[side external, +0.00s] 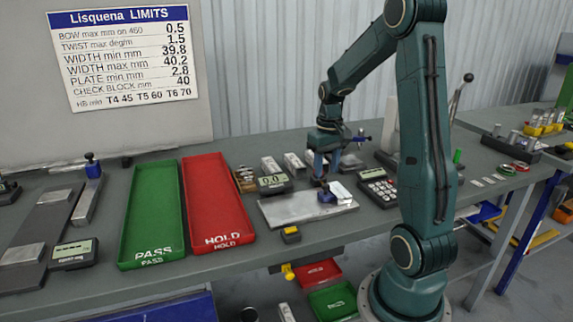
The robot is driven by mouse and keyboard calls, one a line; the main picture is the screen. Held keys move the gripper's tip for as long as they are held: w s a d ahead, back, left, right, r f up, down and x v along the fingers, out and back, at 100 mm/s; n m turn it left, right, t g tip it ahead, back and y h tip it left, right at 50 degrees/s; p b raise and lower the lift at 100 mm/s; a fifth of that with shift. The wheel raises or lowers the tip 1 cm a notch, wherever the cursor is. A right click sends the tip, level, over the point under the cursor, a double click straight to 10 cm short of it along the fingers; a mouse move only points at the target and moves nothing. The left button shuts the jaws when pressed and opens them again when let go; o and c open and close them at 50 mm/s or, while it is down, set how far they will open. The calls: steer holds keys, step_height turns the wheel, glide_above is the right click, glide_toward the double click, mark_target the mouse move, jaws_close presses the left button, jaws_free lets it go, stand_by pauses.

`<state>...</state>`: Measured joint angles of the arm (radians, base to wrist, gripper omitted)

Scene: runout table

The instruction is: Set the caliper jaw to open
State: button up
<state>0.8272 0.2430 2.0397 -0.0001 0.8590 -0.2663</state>
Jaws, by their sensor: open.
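My gripper (326,184) points down over a pale flat plate (285,212) near the middle of the bench. Its jaws are open. A small dark blue part (327,197) is right at the fingertips, low over the plate; I cannot tell whether the fingers touch it. A small white block (341,192) is just right of the fingertips. A digital readout (272,183) stands behind the plate's left end. No caliper jaw can be clearly made out at this size, and my gripper hides part of this spot.
A green PASS tray (152,215) and a red HOLD tray (216,203) lie left of the plate. Another display unit (75,253) sits far left.

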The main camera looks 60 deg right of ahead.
mark_target(325, 185)
steer(key=shift+f, duration=2.15)
steer(key=shift+c, duration=0.2)
jaws_close()
